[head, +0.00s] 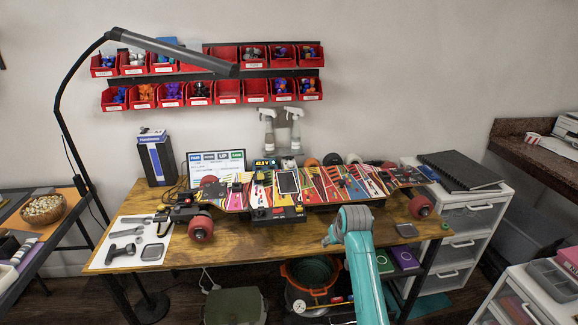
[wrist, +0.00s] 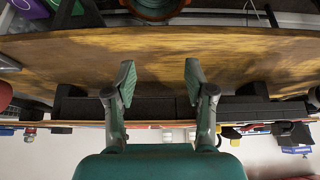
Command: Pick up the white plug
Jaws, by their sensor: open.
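A small white plug (head: 215,287) seems to hang on a thin white cable below the front edge of the table, left of centre in the head view. It is small there and its shape is hard to tell. I cannot make it out in the wrist view. My gripper (wrist: 159,78) is open in the wrist view, with its two green-padded fingers apart and nothing between them. In the head view, my teal arm reaches up from the bottom to the table's front edge, right of the plug and apart from it.
The wooden table (head: 140,210) carries a colourful skateboard (head: 330,185) with red wheels. A tool mat (head: 105,258) lies at its left. Below stand an orange bucket (head: 290,272) and a green box (head: 235,307). White drawers (head: 470,220) stand right; a lamp (head: 175,55) arches over the left.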

